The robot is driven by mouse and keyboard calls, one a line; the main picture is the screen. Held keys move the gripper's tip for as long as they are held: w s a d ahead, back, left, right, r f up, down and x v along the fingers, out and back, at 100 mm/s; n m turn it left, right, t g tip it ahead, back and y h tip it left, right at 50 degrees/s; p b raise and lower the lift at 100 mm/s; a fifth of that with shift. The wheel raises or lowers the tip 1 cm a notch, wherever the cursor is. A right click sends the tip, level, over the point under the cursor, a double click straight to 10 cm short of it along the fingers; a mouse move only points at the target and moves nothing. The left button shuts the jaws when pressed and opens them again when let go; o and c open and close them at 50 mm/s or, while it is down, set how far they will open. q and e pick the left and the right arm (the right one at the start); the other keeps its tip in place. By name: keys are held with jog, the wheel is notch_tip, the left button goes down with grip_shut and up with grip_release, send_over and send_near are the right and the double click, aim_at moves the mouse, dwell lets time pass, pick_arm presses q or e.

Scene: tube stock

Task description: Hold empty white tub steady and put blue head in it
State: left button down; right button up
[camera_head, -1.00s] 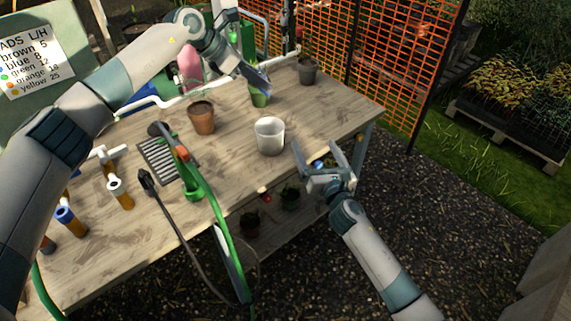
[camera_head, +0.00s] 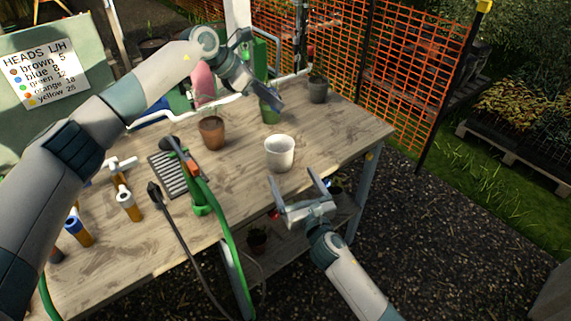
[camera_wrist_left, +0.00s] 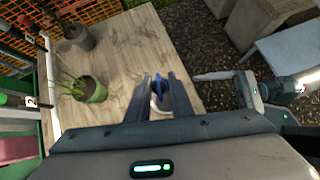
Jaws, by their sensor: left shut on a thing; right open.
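The white tub (camera_head: 280,155) stands upright on the wooden table near its right front edge, and looks empty. My left gripper (camera_head: 274,101) is above the table, behind the tub in the head view. In the left wrist view it is shut on a small blue head (camera_wrist_left: 159,86), which shows between its fingers. The head is hidden in the head view. My right gripper (camera_head: 293,178) is open and empty at the table's front edge, with its fingers pointing towards the tub and apart from it.
A brown pot (camera_head: 211,133), a green pot (camera_head: 269,112) and a grey pot (camera_head: 317,91) stand behind the tub. A green hose wand (camera_head: 197,190) and a black grate (camera_head: 168,174) lie to the left. A blue-topped brown tube (camera_head: 78,230) is at lower left. The table (camera_head: 235,180) is bare left of the tub.

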aim_at(284, 161)
jog(key=x, duration=1.1)
jog(key=shift+w+f, duration=0.1)
jog(key=shift+w, duration=0.05)
jog(key=c, duration=1.2)
